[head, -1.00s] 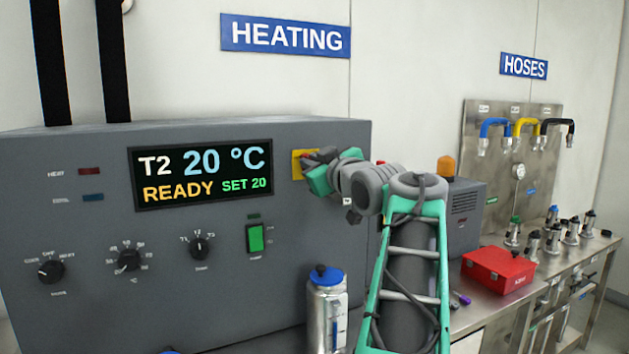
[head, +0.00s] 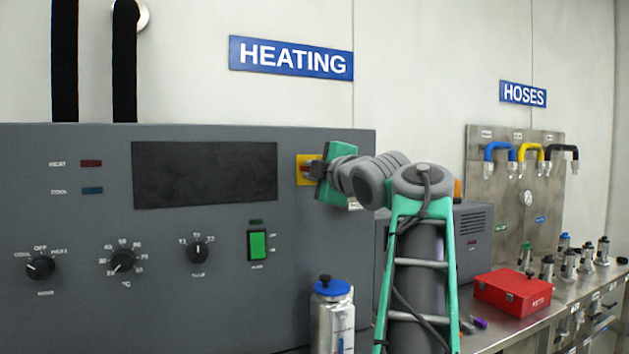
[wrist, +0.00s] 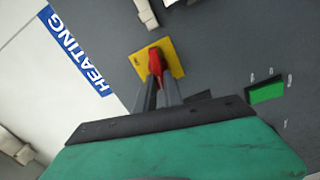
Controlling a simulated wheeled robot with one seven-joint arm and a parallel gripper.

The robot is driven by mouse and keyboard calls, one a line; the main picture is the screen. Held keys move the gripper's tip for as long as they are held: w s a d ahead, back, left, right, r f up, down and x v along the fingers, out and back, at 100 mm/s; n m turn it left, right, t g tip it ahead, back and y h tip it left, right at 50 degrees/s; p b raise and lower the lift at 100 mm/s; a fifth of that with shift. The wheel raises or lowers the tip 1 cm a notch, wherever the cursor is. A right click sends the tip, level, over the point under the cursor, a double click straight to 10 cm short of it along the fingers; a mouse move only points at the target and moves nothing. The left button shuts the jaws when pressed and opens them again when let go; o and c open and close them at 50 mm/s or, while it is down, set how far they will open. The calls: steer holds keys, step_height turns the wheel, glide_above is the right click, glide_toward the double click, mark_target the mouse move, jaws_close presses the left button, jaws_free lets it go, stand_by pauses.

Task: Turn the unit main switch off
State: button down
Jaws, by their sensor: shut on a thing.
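The unit main switch is a red handle on a yellow plate (head: 303,170), on the upper right of the grey heating unit's front. My gripper (head: 315,170) is at the switch and shut on its red handle. In the wrist view the red handle (wrist: 155,62) sits between my fingertips (wrist: 157,82), in front of the yellow plate (wrist: 173,57). The unit's display (head: 205,175) is dark and blank. My gripper hides part of the switch in the head view.
A green rocker switch (head: 258,245) and several knobs, one at the left (head: 40,267), are on the same panel. A blue-lidded flask (head: 332,315) stands in front. A red box (head: 512,292) is on the bench at right.

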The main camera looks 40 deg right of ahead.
steer(key=shift+f+n+b, duration=0.2)
steer(key=shift+n+b, duration=0.4)
steer(key=shift+n, duration=0.6)
steer(key=c, duration=1.5)
jaws_free()
steer(key=shift+o, duration=0.2)
steer(key=b+v, duration=0.1)
steer(key=v, duration=0.6)
steer(key=shift+s+a, duration=0.2)
steer(key=shift+s, duration=0.2)
steer(key=shift+r, duration=0.1)
